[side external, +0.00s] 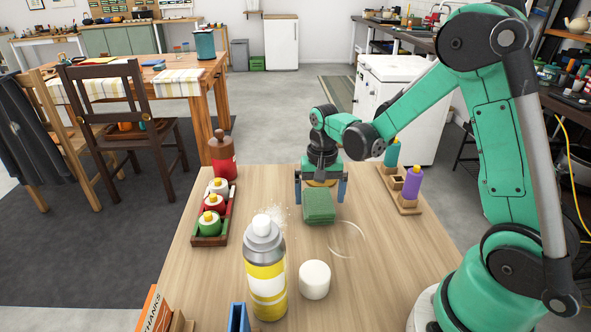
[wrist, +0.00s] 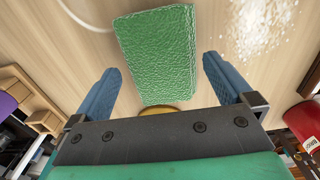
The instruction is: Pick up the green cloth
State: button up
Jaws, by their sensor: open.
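The green cloth (side external: 319,206) is a folded, block-like piece with a textured surface, lying on the wooden table. In the wrist view the cloth (wrist: 158,52) sits ahead of and partly between my two blue fingers. My gripper (side external: 321,190) is at the cloth's far end in the side view, pointing down, with a finger on either side. My gripper (wrist: 158,80) is open, with a gap between each finger and the cloth. The fingertips' exact height above the table is hard to tell.
White powder (side external: 274,214) and a ring mark (side external: 346,240) flank the cloth. A spray can (side external: 264,275) and white cylinder (side external: 314,280) stand nearer. A bottle tray (side external: 212,240) and red-brown bottle (side external: 222,160) are left; a wooden rack with a purple bottle (side external: 412,183) is right.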

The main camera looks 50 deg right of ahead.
aim_at(319, 200)
jog(key=shift+f, duration=1)
jog(key=shift+c, duration=0.2)
jog(key=c, duration=1.1)
jog(key=shift+r, duration=0.15)
notch_tip(319, 200, up, 20)
